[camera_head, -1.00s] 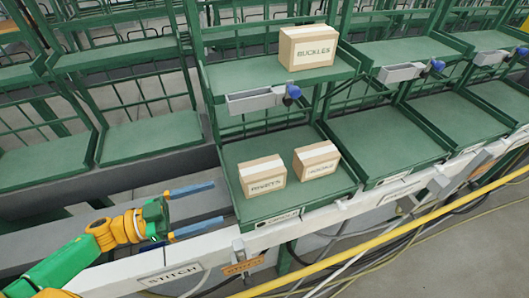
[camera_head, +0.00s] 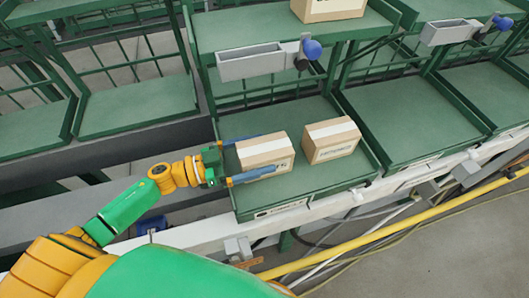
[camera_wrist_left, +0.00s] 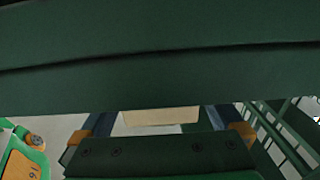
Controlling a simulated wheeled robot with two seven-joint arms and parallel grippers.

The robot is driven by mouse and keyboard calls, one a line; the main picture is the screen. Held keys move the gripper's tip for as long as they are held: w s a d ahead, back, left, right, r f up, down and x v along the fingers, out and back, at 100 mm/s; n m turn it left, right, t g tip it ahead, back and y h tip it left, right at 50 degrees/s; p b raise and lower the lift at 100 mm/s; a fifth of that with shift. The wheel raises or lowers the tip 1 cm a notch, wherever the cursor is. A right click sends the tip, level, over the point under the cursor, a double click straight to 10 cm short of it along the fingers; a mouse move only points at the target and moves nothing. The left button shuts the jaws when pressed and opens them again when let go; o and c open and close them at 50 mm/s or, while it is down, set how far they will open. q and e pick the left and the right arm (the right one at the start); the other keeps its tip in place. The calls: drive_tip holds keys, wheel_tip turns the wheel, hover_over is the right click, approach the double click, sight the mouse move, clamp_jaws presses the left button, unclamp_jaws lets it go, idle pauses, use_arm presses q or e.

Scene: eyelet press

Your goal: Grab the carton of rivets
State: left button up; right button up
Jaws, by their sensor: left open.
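The carton of rivets (camera_head: 266,150) is a small tan box with a pale tape strip, on the left of the lower green shelf. Its label is partly hidden by a finger now; it read RIVETS earlier. My left gripper (camera_head: 258,153) is open and comes in from the left. One blue finger lies along the carton's far side and one along its near side, so the carton's left end is between them. In the left wrist view the carton (camera_wrist_left: 160,117) shows between the fingers, partly covered by dark green parts. My right gripper is not in view.
A second carton (camera_head: 331,140) stands close to the right on the same shelf (camera_head: 300,190), with a narrow gap. The upper shelf (camera_head: 235,30) holds another carton (camera_head: 328,8) and has a grey bin (camera_head: 250,62) on its front. A yellow rail (camera_head: 400,220) runs in front.

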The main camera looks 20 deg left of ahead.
use_arm(q)
drive_tip(key=shift+x, duration=1)
drive_tip(key=shift+a, duration=0.1)
clamp_jaws()
drive_tip(key=shift+r, duration=0.1)
